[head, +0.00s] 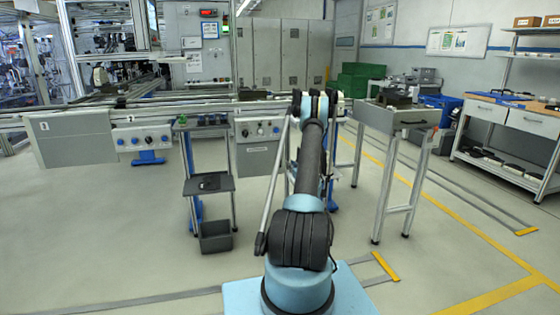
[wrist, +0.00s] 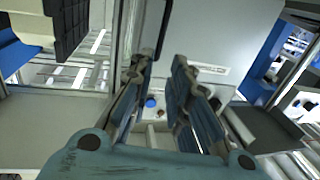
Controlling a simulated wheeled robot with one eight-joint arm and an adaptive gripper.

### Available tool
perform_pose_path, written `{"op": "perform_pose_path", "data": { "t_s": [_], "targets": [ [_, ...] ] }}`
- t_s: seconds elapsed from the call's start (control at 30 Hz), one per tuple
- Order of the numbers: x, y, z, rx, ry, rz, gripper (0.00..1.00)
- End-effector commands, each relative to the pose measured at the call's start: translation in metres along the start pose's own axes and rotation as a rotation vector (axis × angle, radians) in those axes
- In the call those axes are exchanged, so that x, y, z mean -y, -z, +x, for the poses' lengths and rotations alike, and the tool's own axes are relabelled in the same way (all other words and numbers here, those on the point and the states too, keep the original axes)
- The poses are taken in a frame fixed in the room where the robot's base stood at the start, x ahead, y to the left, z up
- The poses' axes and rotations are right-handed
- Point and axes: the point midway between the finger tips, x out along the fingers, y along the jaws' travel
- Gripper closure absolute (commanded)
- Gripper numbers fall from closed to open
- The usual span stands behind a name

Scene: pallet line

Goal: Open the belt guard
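My gripper (wrist: 163,68) shows in the wrist view with its two blue-grey fingers apart and a clear gap between them. It holds nothing that I can see. A large plain grey panel (wrist: 235,38) lies beyond the fingertips, with a dark upright bar near its left edge; I cannot tell whether the fingers touch it. In the head view my arm reaches forward to the conveyor line (head: 225,106), and the arm itself hides the gripper. A grey panel marked 1 (head: 72,137) hangs on the line's left front. I cannot tell for sure which part is the belt guard.
Control boxes with knobs (head: 143,138) (head: 260,130) sit along the line's front. A small stand with a dark shelf (head: 208,184) and a grey bin (head: 215,237) stands below. A side table (head: 398,118) is to the right. The floor in front is mostly free.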

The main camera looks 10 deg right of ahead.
Motion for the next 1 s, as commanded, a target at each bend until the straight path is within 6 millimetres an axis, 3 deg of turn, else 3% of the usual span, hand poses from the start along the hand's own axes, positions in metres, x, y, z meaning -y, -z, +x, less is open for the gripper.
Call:
{"op": "perform_pose_path", "data": {
  "t_s": [0.6,0.8,1.0],
  "targets": [
    [0.001,0.000,0.110,0.000,0.002,0.000,0.83],
    [0.001,0.000,0.136,0.001,0.001,0.000,0.83],
    [0.000,0.001,0.147,0.000,0.000,0.000,0.83]
  ]
}}
